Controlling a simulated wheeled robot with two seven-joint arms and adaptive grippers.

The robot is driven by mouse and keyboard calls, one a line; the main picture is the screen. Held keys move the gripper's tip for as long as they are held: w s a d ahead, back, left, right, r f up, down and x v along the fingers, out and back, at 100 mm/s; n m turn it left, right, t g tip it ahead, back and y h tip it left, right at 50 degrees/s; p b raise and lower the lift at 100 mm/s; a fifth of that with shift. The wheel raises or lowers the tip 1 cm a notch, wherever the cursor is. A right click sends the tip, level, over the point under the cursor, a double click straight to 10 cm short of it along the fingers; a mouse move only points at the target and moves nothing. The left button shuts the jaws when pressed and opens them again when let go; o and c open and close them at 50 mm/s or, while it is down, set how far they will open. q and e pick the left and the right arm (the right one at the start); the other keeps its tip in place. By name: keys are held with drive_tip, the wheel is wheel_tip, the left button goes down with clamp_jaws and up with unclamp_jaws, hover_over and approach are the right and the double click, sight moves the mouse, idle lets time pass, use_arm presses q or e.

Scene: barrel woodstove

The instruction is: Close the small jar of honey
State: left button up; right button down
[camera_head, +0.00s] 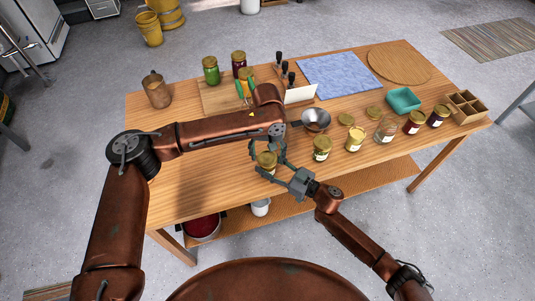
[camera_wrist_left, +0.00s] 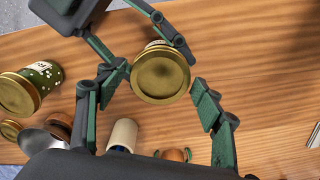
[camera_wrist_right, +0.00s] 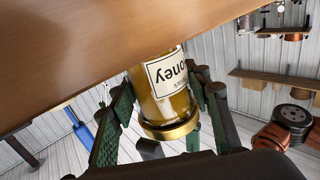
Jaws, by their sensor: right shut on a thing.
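The small honey jar (camera_head: 265,164) stands upright near the table's front edge, its label partly visible in the right wrist view (camera_wrist_right: 166,78). Its gold lid (camera_wrist_left: 160,75) sits on its mouth; I cannot tell whether it is tight. My right gripper (camera_head: 273,169) is shut on the jar's body from the front right; its fingers flank the glass in the right wrist view (camera_wrist_right: 160,105). My left gripper (camera_head: 268,150) is above the jar, open, with its fingers (camera_wrist_left: 155,108) on either side of the lid and visible gaps to it.
A green-filled jar (camera_head: 321,149) stands close to the right, with several more jars beyond it. A metal funnel (camera_head: 316,120) and loose lids (camera_head: 346,119) lie behind. A copper mug (camera_head: 156,92) stands at back left. The left part of the wooden table (camera_head: 190,185) is clear.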

use_arm(q)
drive_tip(key=c, duration=0.9)
drive_tip(key=m, duration=1.3)
drive_tip(key=shift+m, duration=0.4)
drive_tip(key=m, duration=0.3)
drive_tip(key=shift+m, duration=0.4)
drive_tip(key=m, duration=0.3)
drive_tip(key=shift+m, duration=0.3)
drive_tip(key=o, duration=1.3)
drive_tip(key=shift+c, duration=0.2)
drive_tip(key=shift+r, duration=0.1)
